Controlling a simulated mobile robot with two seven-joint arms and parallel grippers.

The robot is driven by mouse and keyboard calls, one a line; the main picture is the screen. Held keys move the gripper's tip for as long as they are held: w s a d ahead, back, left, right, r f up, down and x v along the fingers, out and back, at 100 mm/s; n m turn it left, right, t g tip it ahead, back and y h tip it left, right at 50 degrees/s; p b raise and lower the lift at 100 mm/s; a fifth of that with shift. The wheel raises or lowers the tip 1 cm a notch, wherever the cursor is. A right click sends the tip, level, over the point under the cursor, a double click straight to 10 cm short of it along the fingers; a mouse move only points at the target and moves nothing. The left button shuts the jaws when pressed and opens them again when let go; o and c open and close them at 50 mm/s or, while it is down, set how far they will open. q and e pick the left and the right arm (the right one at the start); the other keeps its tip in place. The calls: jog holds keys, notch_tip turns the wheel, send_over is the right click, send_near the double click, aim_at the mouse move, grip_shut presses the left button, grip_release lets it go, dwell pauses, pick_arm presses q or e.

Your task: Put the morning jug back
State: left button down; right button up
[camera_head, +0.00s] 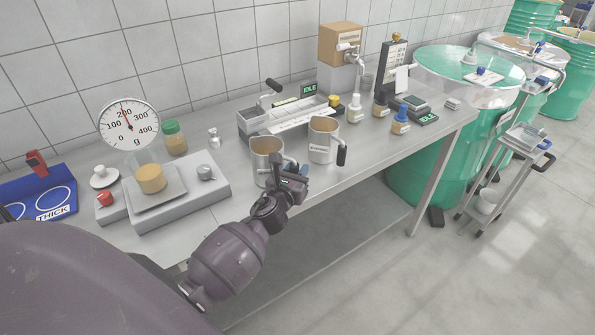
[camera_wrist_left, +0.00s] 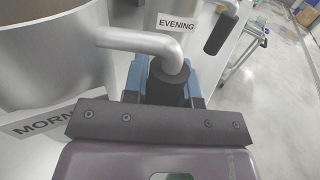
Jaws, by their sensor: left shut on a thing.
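The morning jug (camera_head: 266,152) is a metal jug near the table's front edge in the head view. In the left wrist view the jug (camera_wrist_left: 45,65) fills the left side, with a label partly reading "MORN". My left gripper (camera_head: 291,174) is shut on its handle, to the right of the jug body. The jug looks upright; I cannot tell whether its base touches the table. A second metal jug (camera_head: 323,141), just to the right, has its black-gripped handle toward the front right; its label reads "EVENING" in the left wrist view. My right gripper is not in view.
A dispenser tap (camera_head: 357,75) and small stamps stand at the back right. Green drums (camera_head: 420,160) stand beyond the table's right end.

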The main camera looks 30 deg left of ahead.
pick_arm(q)
jog(key=shift+f, duration=0.15)
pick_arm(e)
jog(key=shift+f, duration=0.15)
pick_arm(q)
jog(key=c, duration=0.9)
grip_release()
jog(key=shift+s+d, duration=0.4)
jog(key=shift+s, duration=1.55)
jog(key=shift+s+d, duration=0.4)
jog(key=shift+s, duration=1.55)
jog(key=shift+s+d, duration=0.4)
jog(key=shift+s, duration=1.55)
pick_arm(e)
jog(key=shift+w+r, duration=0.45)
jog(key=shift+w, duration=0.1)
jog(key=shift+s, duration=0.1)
